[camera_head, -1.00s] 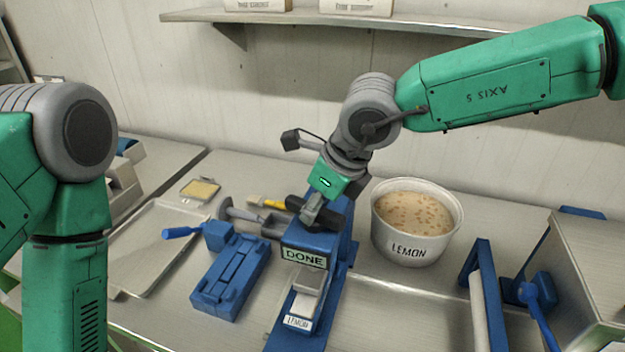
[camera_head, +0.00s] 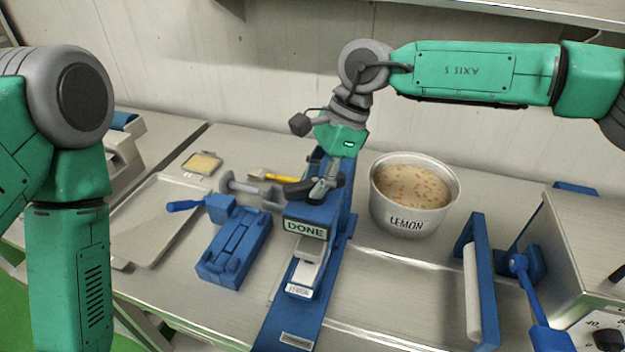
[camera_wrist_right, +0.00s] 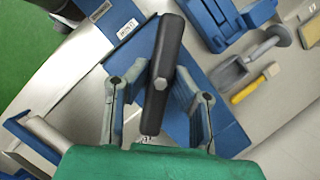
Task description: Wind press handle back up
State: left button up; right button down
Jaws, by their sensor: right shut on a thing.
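The blue press (camera_head: 318,213) stands mid-counter with a sign reading DONE on its front. Its black handle (camera_head: 296,190) lies across the top; in the wrist view the dark bar (camera_wrist_right: 166,62) runs between the fingers. My right gripper (camera_head: 324,187) reaches down from above and is shut on the handle. The wrist view shows its two grey fingers (camera_wrist_right: 158,100) on either side of the bar. A pale block (camera_head: 308,268) lies at the foot of the press, by a label reading LEMON. My left arm shows at the left; its gripper is out of view.
A pot marked LEMON (camera_head: 411,222) stands close right of the press. A blue fixture (camera_head: 232,250), a grey scoop (camera_head: 243,187) and a yellow-handled tool (camera_head: 280,178) are left of it. A metal tray (camera_head: 150,222) is farther left. A blue-framed machine (camera_head: 570,250) is at right.

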jog(key=shift+w+d+r+n+g, duration=0.1)
jog(key=shift+w+n+g, duration=0.05)
jog(key=shift+n, duration=0.35)
jog(key=shift+w+r+n+g, duration=0.1)
jog(key=shift+n+g, duration=0.05)
jog(key=shift+n, duration=0.35)
jog(key=c, duration=1.5)
grip_release()
jog(key=shift+c, duration=0.2)
jog(key=shift+o, duration=0.7)
jog(key=shift+w+d+f, duration=0.15)
jog(key=shift+d+f, duration=0.05)
jog(key=shift+r, duration=0.25)
jog(key=v, duration=1.1)
jog(key=shift+w+r, duration=0.2)
jog(key=shift+w, duration=0.05)
